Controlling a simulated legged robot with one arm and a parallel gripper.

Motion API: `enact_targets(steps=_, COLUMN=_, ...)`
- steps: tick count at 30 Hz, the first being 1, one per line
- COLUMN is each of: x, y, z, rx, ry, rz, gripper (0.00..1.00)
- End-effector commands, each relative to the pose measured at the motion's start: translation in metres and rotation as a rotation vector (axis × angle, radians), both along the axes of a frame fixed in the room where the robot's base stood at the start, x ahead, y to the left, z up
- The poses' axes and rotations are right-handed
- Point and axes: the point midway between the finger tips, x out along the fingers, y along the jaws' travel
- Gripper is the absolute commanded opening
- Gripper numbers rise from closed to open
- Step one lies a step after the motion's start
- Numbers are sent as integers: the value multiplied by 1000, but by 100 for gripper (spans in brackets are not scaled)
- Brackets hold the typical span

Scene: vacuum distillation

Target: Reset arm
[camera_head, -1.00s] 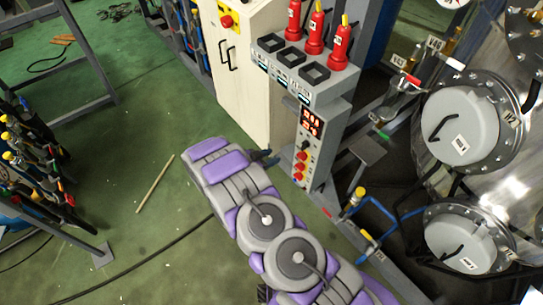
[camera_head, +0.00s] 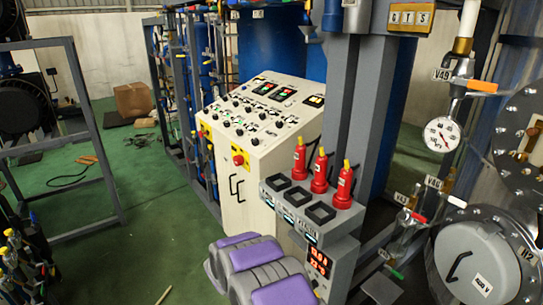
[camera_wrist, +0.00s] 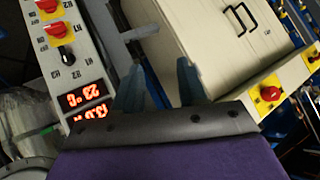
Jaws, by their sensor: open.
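My gripper (camera_wrist: 160,78) shows in the wrist view as two blue-grey fingers that stand apart with nothing held between them. Behind the fingers is the cream cabinet (camera_wrist: 205,40). The grey control box (camera_wrist: 75,75) with a red digital display is to their left. In the head view my purple and grey arm is folded low at the bottom centre, in front of the cabinet (camera_head: 243,205) and left of the control box (camera_head: 340,262). My gripper is hidden in the head view.
Three red bottles (camera_head: 319,172) stand on the control box's top. A pressure gauge (camera_head: 442,134) and a round metal hatch (camera_head: 478,262) are at the right. A grey frame (camera_head: 95,150) stands at the left. Green floor (camera_head: 150,215) is open between it and the cabinet.

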Motion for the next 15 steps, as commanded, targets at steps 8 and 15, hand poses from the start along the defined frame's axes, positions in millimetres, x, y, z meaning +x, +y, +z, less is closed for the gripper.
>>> enact_targets(steps=8, x=-17, y=24, z=89, rx=165, ry=47, rz=263, gripper=42)
enact_targets(steps=15, x=-70, y=23, z=147, rx=228, ry=137, rz=475, gripper=42)
